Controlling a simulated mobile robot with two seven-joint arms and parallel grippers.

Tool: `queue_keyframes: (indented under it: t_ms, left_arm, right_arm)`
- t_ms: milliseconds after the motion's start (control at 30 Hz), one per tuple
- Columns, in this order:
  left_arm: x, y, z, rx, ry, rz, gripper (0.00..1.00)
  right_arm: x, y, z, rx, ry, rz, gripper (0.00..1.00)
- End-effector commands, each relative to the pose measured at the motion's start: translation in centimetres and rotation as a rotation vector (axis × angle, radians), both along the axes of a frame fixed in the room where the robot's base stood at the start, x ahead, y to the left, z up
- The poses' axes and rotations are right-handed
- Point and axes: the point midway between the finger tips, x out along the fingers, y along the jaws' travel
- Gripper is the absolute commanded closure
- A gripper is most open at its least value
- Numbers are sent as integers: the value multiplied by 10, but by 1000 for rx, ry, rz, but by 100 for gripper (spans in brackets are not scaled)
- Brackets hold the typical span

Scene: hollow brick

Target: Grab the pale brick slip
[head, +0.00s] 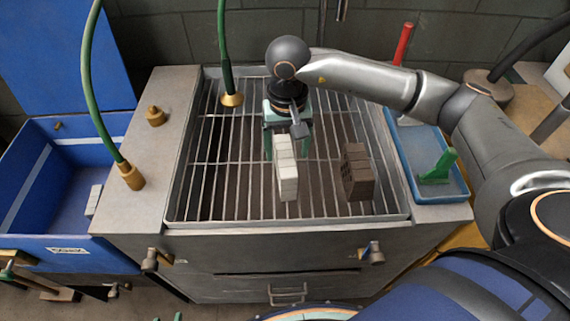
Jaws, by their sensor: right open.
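The pale brick slip (288,181), whitish with grooved layers, lies on the metal grate near its middle, with its near end toward me. My right gripper (287,150) points down at the far end of the pale slip. Its pale teal fingers are open, one to the left and one to the right of the slip. I cannot tell whether they touch it. The gripper body hides the slip's far end. A dark brown brick (357,174) stands on the grate to the right, apart from the gripper. My left gripper is not in view.
The grate (225,197) sits in a grey metal bench with a raised rim. Green hoses with brass ends (232,99) hang at the left and back. A blue tray (402,150) with a green tool (438,168) lies right. A blue bin (60,215) stands left.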

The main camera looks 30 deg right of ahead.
Motion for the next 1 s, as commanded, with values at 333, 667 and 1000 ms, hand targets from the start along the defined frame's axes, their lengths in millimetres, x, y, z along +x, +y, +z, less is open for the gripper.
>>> queue_keyframes:
  t_ms: [333, 667, 1000]
  left_arm:
    - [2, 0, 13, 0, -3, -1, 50]
    - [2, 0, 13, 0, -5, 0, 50]
    - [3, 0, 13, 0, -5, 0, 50]
  right_arm:
    - [-1, 5, -46, 0, 4, 0, 21]
    - [0, 4, -51, 0, 1, 1, 25]
    - [0, 5, -50, 0, 1, 1, 63]
